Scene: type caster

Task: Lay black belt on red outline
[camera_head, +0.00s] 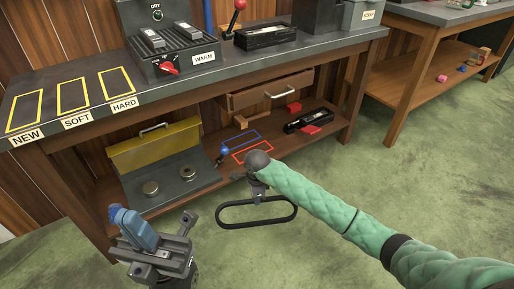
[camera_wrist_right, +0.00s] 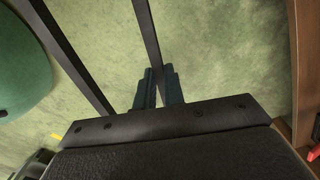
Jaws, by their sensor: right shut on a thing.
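The black belt (camera_head: 257,223) is a long closed loop. It hangs in the air in front of the lower shelf, and two dark strips of it (camera_wrist_right: 148,40) cross the right wrist view. My right gripper (camera_head: 258,197) is shut on the belt's upper side; its fingers (camera_wrist_right: 158,88) are close together in the wrist view. The red outline (camera_head: 266,149) is a thin rectangle on the lower shelf, behind my right gripper and partly hidden by my wrist. My left gripper (camera_head: 158,226) is at the lower left, its prongs apart, with a blue part on its left side.
A blue outline (camera_head: 240,140) lies behind the red one on the lower shelf (camera_head: 215,183). A black device (camera_head: 308,121) is to its right, and a yellow-lidded box (camera_head: 155,150) to its left. A drawer (camera_head: 262,94) hangs above. Open green floor lies in front.

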